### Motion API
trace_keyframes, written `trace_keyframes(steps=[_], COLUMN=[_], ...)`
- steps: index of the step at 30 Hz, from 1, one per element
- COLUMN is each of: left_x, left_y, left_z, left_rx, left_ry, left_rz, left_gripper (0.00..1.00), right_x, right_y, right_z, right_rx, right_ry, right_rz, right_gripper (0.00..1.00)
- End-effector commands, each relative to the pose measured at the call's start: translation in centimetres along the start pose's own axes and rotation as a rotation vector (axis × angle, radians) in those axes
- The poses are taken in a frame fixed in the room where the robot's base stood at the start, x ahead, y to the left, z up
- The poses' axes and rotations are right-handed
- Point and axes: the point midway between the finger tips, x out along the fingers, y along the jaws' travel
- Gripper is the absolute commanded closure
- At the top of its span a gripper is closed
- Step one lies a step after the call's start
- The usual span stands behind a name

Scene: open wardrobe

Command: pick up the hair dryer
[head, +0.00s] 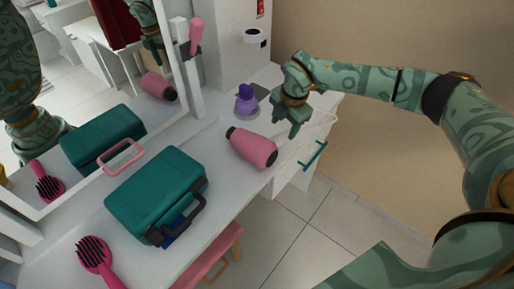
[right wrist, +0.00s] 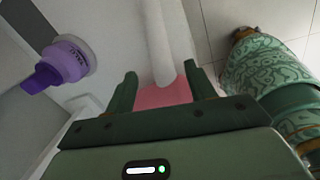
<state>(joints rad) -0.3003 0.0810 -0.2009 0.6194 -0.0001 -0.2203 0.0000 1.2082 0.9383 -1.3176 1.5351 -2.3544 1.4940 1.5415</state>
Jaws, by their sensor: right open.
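The hair dryer (head: 252,148) is pink with a dark end. It lies on the white dressing table near its front edge, in the middle of the head view. My right gripper (head: 287,130) is open and empty, pointing down just above and to the right of the hair dryer, apart from it. In the right wrist view a pink surface (right wrist: 163,95), probably the hair dryer, shows beyond the open fingers, partly hidden by the gripper body. My left gripper is not in view.
A purple bottle (head: 246,100) stands behind the hair dryer. A teal case (head: 158,190) and a pink hairbrush (head: 92,252) lie on the white table (head: 205,150) to the left. A mirror runs along the back. A pink stool (head: 215,255) stands below the front edge.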

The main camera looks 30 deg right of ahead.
Motion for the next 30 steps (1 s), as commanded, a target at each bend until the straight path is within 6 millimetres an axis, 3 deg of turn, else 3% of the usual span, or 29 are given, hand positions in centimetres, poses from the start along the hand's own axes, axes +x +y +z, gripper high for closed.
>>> trace_keyframes(steps=[8,15,22,23,28,30], left_x=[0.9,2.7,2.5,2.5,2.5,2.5], left_y=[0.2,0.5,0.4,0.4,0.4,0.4], left_z=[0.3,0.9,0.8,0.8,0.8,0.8], left_rx=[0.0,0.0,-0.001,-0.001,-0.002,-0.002], left_ry=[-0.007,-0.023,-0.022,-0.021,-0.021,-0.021], left_rz=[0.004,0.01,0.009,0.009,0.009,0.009], left_gripper=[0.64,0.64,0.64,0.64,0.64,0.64], right_x=[2.3,6.2,6.2,6.2,6.2,6.1], right_y=[-0.1,-0.2,-0.1,-0.1,-0.1,-0.1], right_z=[-0.2,-0.6,-0.6,-0.6,-0.6,-0.6], right_rx=[-0.002,-0.002,-0.002,-0.002,-0.002,-0.002], right_ry=[0.002,0.003,0.002,0.002,0.002,0.002], right_rz=[-0.001,-0.002,0.002,0.002,0.002,0.004], right_gripper=[0.45,0.45,0.45,0.51,0.98,1.0])
